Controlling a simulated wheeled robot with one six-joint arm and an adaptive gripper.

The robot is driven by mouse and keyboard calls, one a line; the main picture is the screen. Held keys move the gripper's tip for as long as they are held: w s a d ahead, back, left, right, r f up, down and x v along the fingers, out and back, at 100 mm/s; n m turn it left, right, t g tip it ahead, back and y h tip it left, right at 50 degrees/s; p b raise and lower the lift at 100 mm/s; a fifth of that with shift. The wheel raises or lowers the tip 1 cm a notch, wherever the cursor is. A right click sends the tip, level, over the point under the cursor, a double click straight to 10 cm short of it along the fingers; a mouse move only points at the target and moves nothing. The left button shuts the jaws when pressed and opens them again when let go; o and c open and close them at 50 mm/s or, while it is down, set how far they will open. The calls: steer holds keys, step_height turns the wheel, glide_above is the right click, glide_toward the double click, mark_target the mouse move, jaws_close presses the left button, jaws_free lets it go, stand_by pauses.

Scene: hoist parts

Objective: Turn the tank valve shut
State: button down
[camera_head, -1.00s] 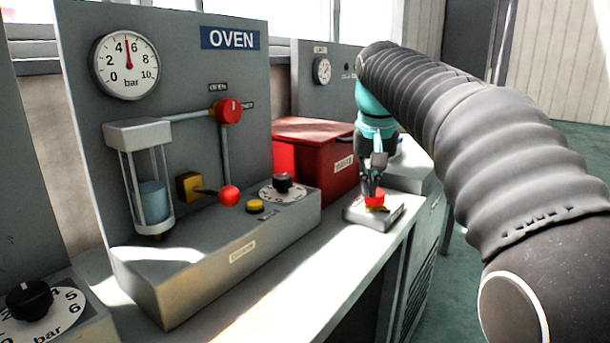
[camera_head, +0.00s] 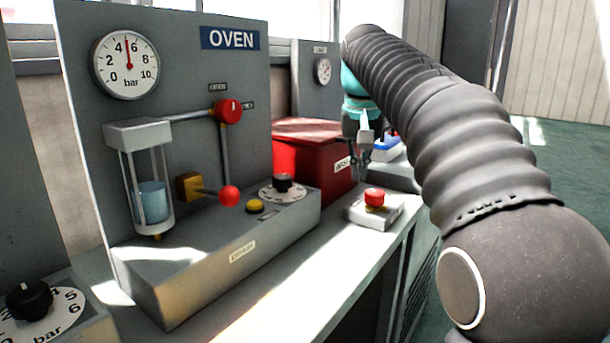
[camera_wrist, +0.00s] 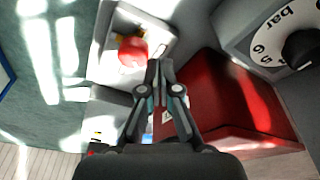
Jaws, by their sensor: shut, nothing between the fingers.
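On the OVEN panel, a glass tank (camera_head: 152,204) holds blue liquid. A yellow valve block (camera_head: 188,187) with a short lever ending in a red ball (camera_head: 229,196) sits to its right. A round red knob (camera_head: 228,111) is higher up, where pipes meet, with small labels beside it. I cannot tell for certain which of these is the tank valve. My gripper (camera_head: 361,161) is shut and empty, well to the right of them, in front of the red box. In the wrist view my gripper (camera_wrist: 160,66) points between a red button (camera_wrist: 132,50) and the red box.
The red box (camera_head: 312,165) stands right of the OVEN unit. The red button (camera_head: 375,197) is on a small grey box (camera_head: 388,216) near the bench edge. A black dial (camera_head: 283,184) and yellow button (camera_head: 255,206) are on the OVEN base. The gauge (camera_head: 126,65) reads about 5.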

mark_target(375, 197)
steer(key=shift+s+d+f+m+g+h+b, duration=0.1)
steer(key=shift+d+f+m+g+h+b, duration=0.4)
steer(key=shift+m, duration=1.55)
steer(key=shift+s+a+f+m+t+h+b, duration=0.1)
steer(key=shift+f+m+h+b, duration=0.15)
steer(key=shift+f+m+b, duration=1.25)
steer(key=shift+s+d+f+m+g+h+p, duration=0.1)
steer(key=shift+d+f+m+g+h+p, duration=0.2)
steer(key=shift+m, duration=2.35)
